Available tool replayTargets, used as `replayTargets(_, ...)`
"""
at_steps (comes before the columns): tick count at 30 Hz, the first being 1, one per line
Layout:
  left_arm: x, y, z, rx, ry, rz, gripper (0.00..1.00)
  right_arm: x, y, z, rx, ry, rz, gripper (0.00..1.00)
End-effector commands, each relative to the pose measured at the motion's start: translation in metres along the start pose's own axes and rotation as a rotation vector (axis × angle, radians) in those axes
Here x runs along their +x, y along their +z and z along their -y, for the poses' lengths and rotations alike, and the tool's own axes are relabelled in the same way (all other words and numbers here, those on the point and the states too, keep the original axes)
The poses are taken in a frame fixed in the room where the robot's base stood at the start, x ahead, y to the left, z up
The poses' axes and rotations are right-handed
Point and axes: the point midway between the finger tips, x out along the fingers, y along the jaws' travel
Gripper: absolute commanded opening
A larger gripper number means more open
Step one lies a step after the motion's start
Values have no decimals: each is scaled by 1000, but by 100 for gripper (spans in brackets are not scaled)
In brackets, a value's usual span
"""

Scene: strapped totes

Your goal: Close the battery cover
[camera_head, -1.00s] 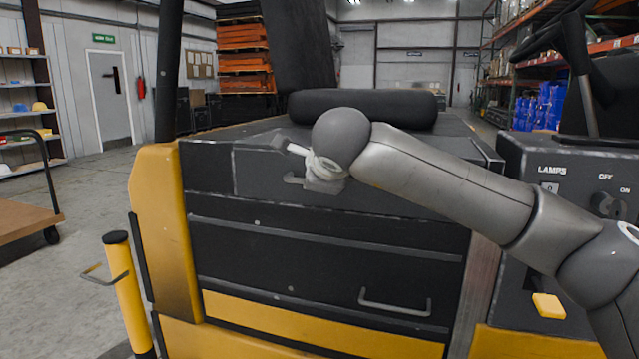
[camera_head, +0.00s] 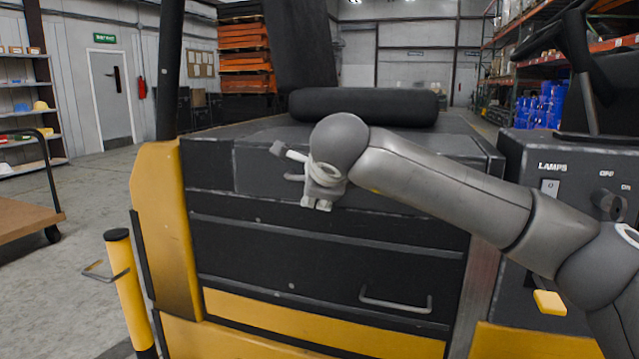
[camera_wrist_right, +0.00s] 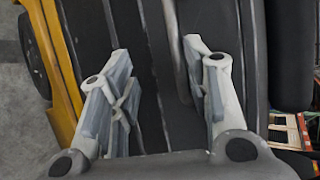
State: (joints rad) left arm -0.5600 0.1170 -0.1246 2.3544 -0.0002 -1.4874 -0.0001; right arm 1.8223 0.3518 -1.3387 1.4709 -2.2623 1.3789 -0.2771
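The battery cover appears to be the dark panel (camera_head: 215,165) on the side of the yellow and black truck, below the black seat cushion. It looks flat against the body; whether it is fully closed I cannot tell. A grey handle (camera_head: 291,177) on its upper part is partly hidden behind my right gripper (camera_head: 317,203). In the right wrist view the right gripper (camera_wrist_right: 155,58) is open, its fingers wide apart over the dark panel. A grey bar (camera_wrist_right: 177,45) lies between the fingers, closer to the right one. Contact cannot be told.
A lower drawer-like panel has a handle (camera_head: 396,303). A yellow post (camera_head: 130,290) stands at the left front. The control box (camera_head: 575,190) with lamps switch is at right. A cart (camera_head: 30,215) stands on the left; the floor between is clear.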

Motion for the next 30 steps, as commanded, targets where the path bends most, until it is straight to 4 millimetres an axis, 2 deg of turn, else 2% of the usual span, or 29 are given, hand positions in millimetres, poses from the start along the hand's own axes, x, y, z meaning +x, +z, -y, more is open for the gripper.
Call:
replayTargets(1, 1, 0, 0, 0, 0, 0, 0, 6, -2, -10, -5, 23, -8, 32)
replayTargets(8, 1, 2, -1, 2, 2, 5, 0, 0, -3, -9, -4, 22, -9, 32)
replayTargets(11, 1, 2, -1, 1, 1, 4, 0, -14, -2, -8, -6, 20, -6, 32)
replayTargets(22, 0, 1, 0, 1, 1, 2, 0, -95, 0, -3, -4, 2, 0, 32)
replayTargets(27, 0, 1, 0, 1, 1, 2, 0, -116, 0, -2, -1, 0, 0, 32)
replayTargets(30, 0, 1, 0, 1, 1, 2, 0, -123, 0, -1, -2, -1, 0, 32)
